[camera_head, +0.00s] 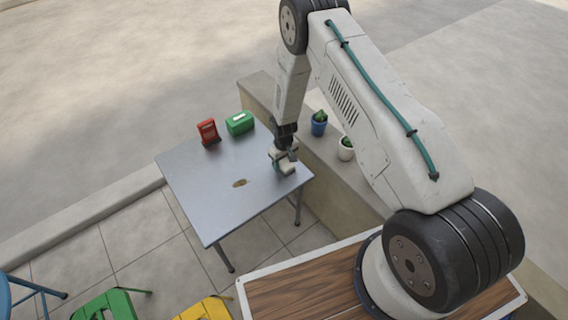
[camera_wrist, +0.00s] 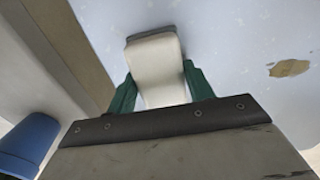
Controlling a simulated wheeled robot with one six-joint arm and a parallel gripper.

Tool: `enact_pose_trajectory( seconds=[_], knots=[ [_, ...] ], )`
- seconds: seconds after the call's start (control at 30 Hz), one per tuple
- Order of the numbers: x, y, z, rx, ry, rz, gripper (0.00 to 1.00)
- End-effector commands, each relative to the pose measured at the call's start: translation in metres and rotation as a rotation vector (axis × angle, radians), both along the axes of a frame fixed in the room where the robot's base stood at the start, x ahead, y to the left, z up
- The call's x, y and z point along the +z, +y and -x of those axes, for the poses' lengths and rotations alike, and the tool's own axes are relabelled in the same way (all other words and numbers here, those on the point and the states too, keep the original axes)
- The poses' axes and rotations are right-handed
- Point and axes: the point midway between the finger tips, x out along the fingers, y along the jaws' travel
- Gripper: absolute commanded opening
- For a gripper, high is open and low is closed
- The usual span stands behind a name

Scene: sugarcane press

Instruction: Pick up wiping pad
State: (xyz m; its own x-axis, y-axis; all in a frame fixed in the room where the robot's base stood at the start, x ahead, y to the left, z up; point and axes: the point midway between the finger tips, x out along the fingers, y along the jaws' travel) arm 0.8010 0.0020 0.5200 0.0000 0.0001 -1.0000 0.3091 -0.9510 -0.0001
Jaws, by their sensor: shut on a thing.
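The wiping pad (camera_wrist: 156,62) shows in the wrist view as a cream, curved piece with a grey strip at its far edge. My gripper (camera_wrist: 160,92) has its green fingers on both sides of the pad, shut on it. In the head view my gripper (camera_head: 284,162) is low at the right edge of the grey table (camera_head: 200,190). I cannot tell whether the pad touches the tabletop. My gripper hides part of the pad.
A red holder (camera_head: 208,132) and a green box (camera_head: 240,123) stand at the table's back. A brown patch (camera_head: 240,183) marks the tabletop. A blue pot (camera_head: 319,123) and a white pot (camera_head: 346,149) stand on the ledge at right. Green (camera_head: 112,305) and yellow (camera_head: 205,309) stools are in front.

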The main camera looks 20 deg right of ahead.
Motion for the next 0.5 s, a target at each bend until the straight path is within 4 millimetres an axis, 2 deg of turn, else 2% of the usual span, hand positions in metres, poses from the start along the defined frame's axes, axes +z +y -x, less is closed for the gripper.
enact_pose_trajectory(
  seconds=[0.23,0.4,0.43,0.5],
  knots=[
    [0.012,0.000,0.000,0.000,0.000,0.000,0.29],
    [0.035,0.000,-0.001,0.000,-0.003,0.000,0.29],
    [0.039,0.000,0.001,0.000,-0.001,0.000,0.29],
    [0.037,0.004,0.019,0.001,0.004,0.000,0.29]
  ],
)
